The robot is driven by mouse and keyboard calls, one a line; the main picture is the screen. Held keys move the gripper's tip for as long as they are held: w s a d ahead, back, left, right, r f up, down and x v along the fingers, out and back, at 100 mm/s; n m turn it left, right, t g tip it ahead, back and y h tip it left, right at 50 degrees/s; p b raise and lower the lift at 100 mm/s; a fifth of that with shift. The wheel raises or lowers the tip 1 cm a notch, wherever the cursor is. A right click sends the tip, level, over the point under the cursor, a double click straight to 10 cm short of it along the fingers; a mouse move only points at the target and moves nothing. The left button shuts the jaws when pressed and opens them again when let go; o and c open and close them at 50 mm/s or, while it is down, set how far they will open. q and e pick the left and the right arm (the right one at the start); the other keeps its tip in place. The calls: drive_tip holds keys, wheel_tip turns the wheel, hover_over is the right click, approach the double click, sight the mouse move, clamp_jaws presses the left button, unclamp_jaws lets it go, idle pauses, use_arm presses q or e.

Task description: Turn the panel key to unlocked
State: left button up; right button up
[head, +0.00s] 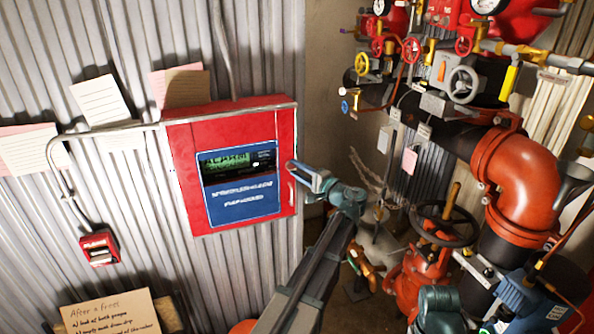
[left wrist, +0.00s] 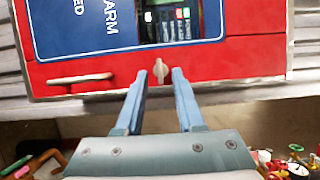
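The red alarm panel (head: 180,165) hangs on the corrugated wall, with a blue front and a lit green display. It fills the top of the left wrist view (left wrist: 255,60). The small pale panel key (left wrist: 161,68) sits on the panel's red edge. In the head view the key is hidden or too small to tell. My left gripper (head: 300,170) is at the panel's right edge. Its two blue fingers are apart, with tips on either side of the key; contact is not clear. My right gripper's fingers do not show.
A pale handle (left wrist: 80,78) sits on the same panel edge, beside the key. A red call point (head: 99,248) and a paper sign (head: 110,312) are lower left. Red pipes and valves (head: 520,180) crowd the right side.

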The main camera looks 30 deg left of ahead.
use_arm(q)
drive_tip(key=v, duration=1.3)
drive_tip(key=shift+d, duration=0.25)
drive_tip(key=shift+s, duration=0.1)
drive_tip(key=s+d+f+g+h, duration=0.5)
drive_tip(key=s+d+f+h, duration=1.1)
drive_tip(key=s+d+f, duration=0.6)
drive_tip(key=shift+s+d+g, duration=0.4)
drive_tip(key=shift+s+d, duration=0.05)
drive_tip(key=shift+s, duration=0.6)
